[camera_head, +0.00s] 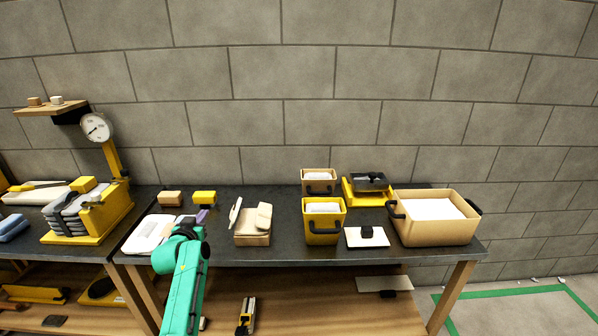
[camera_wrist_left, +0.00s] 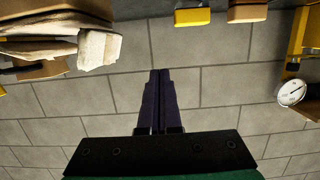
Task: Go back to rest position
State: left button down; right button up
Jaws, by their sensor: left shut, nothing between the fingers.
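My left arm is teal and comes up from the bottom of the head view. Its left gripper (camera_head: 203,216) has dark purple fingers over the dark worktop (camera_head: 280,252), beside a white tray-like item (camera_head: 150,235). In the left wrist view the gripper's two fingers (camera_wrist_left: 160,78) lie together, shut with nothing between them, against the grey block wall (camera_wrist_left: 220,90). My right gripper is not in view.
A tan box with pale contents (camera_head: 252,238) stands right of the gripper. Small tan (camera_head: 170,199) and yellow (camera_head: 204,197) blocks lie behind it. A yellow bin (camera_head: 323,232) and a large tan bin (camera_head: 432,231) stand further right. A dial scale (camera_head: 97,128) is at left.

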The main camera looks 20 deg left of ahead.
pick_arm(q)
jog(key=s+d+f+m+g+h, duration=0.2)
jog(key=s+d+f+g, duration=0.1)
jog(key=s+d+f, duration=0.4)
jog(key=s+d+f+m+g+h, duration=0.2)
jog(key=s+d+f, duration=0.15)
jog(key=d, duration=0.55)
jog(key=s+d+f+m+g+h, duration=0.1)
jog(key=s+d+g, duration=0.2)
jog(key=s+d, duration=0.5)
jog(key=s+d+m+g, duration=0.1)
jog(key=s+d+g, duration=0.2)
jog(key=s, duration=0.9)
notch_tip(320, 180, down, 21)
jog(key=g, duration=0.1)
jog(key=s+a+f+g, duration=0.1)
jog(key=s+a+f, duration=0.2)
jog(key=s+f, duration=1.3)
jog(key=shift+s+f+g, duration=0.3)
jog(key=shift+s+g, duration=0.1)
jog(key=shift+s, duration=0.8)
